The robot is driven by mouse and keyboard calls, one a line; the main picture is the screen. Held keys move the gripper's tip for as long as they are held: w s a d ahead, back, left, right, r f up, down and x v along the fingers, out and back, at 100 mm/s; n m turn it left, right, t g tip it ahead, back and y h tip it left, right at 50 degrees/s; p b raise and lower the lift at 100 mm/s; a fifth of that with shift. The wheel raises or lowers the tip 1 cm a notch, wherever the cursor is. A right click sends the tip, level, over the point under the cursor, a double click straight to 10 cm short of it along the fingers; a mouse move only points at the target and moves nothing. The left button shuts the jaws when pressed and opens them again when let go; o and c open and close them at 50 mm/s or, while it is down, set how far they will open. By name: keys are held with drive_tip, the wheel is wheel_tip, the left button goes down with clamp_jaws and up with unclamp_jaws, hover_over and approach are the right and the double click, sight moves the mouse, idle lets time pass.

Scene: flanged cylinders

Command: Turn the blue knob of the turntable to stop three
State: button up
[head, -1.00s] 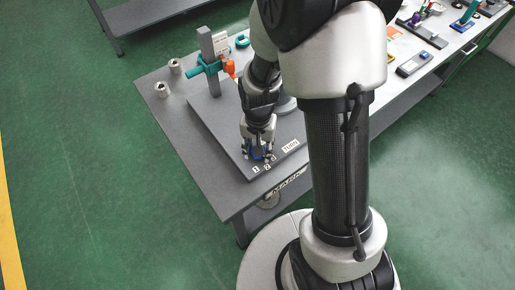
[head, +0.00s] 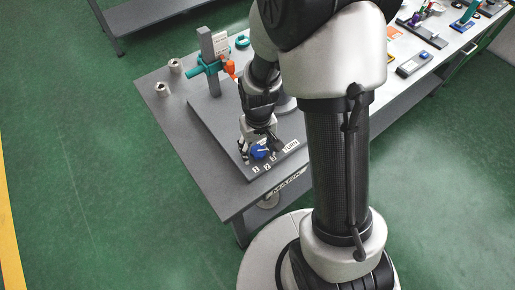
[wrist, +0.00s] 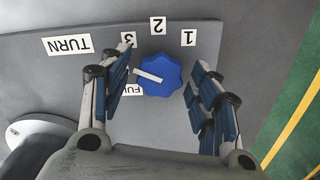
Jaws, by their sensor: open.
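The blue knob (wrist: 160,76) has a lobed rim and a white pointer line. It sits on the grey turntable board (wrist: 225,45), and it also shows in the head view (head: 259,152). Labels 2 (wrist: 158,26) and 1 (wrist: 188,38) stand above and upper right of the knob. My gripper (wrist: 158,84) is open, its blue-padded fingers on either side of the knob with gaps. It also shows in the head view (head: 259,147).
A TURN label (wrist: 68,45) lies left of label 3. In the head view a grey post with a teal clamp (head: 209,68) and orange part stands behind my gripper. Two metal flanged cylinders (head: 162,89) stand at the table's left. Other fixtures lie far right.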

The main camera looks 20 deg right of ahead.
sight(258, 150)
drive_tip(key=shift+r+p, duration=2.35)
drive_tip(key=shift+r, duration=0.65)
drive_tip(key=shift+r, duration=0.2)
drive_tip(key=s+r+t, duration=0.2)
drive_tip(key=s+r, duration=0.5)
drive_tip(key=r, duration=0.4)
drive_tip(key=s+r+t+b, duration=0.1)
drive_tip(key=s+r+t, duration=0.1)
drive_tip(key=s+r, duration=0.6)
wheel_tip(258, 150, up, 4)
drive_tip(key=shift+r+t, duration=0.1)
drive_tip(key=shift+t, duration=0.2)
drive_tip(key=shift+o, duration=0.3)
drive_tip(key=shift+d, duration=0.1)
